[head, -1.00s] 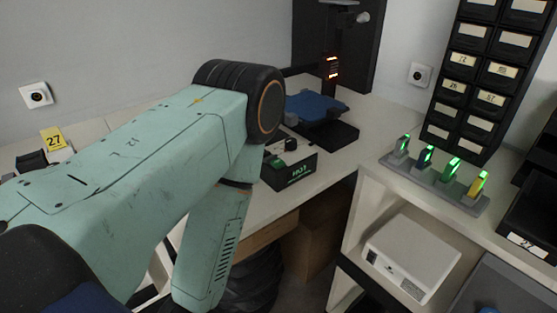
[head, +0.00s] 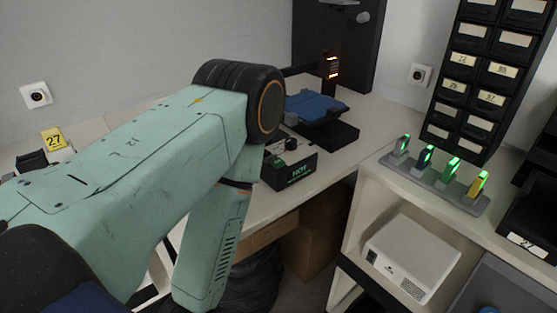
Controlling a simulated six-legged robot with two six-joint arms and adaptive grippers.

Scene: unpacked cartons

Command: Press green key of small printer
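I see no clear green key. A white box-shaped device (head: 412,255) sits on the lower shelf at the right, with small dark marks on its front; I cannot tell if it is the small printer. A small black box (head: 290,170) with a lit green display reading "HOT" stands on the table just right of my arm, which partly covers it. My pale green arm comes in from the left, bends at a black joint and runs down out of the picture. Neither gripper shows.
A device with a blue plate (head: 313,107) stands behind the black box. A grey rack (head: 432,183) with several green-lit sticks lies on the right counter. Black label-fronted drawers (head: 477,75) rise behind it. A yellow "27" tag (head: 54,139) stands at the left. Some table front is clear.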

